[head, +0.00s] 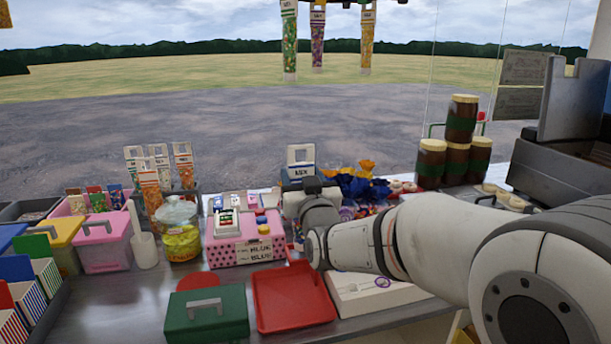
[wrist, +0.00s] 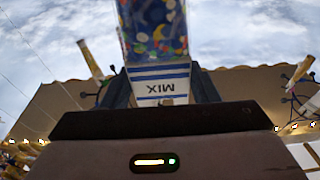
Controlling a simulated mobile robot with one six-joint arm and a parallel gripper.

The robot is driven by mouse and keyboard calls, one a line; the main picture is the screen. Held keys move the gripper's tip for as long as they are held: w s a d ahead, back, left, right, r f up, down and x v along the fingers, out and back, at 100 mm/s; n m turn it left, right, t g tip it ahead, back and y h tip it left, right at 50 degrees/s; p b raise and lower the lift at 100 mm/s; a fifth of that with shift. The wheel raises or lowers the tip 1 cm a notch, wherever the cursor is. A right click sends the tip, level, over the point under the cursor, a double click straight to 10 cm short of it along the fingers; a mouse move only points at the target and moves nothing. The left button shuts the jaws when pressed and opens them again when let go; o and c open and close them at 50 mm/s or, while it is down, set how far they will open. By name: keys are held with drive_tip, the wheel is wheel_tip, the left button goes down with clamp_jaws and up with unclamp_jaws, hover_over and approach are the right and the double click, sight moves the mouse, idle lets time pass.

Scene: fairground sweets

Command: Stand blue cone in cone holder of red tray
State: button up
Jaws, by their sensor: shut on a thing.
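The blue cone (head: 301,156) is in my gripper (head: 302,185), with its white header and label upright above the jaws. In the wrist view, the blue cone (wrist: 160,75) shows blue and white stripes, an upside-down MIX label and a clear part with coloured sweets. Both dark fingers of my gripper (wrist: 162,92) close on its sides. The red tray (head: 290,298) lies on the counter below and slightly left of my gripper, with its flat floor bare. A thin red upright part shows at its back edge; I cannot make out the cone holder clearly.
A green box (head: 207,314) stands left of the red tray, and a white box (head: 372,293) right of it. A pink dotted box (head: 246,243) stands behind. Brown jars (head: 456,150) are stacked at the back right. Several cones (head: 184,165) stand at the back left.

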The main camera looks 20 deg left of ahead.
drive_tip(key=shift+s+d+f+b, duration=0.1)
drive_tip(key=shift+s+f+b, duration=0.15)
drive_tip(key=shift+b, duration=1.1)
drive_tip(key=shift+f, duration=0.1)
drive_tip(key=shift+f+b, duration=1)
drive_tip(key=shift+b, duration=0.25)
drive_tip(key=shift+f+b, duration=2.45)
drive_tip(key=shift+b, duration=0.35)
drive_tip(key=shift+f, duration=0.1)
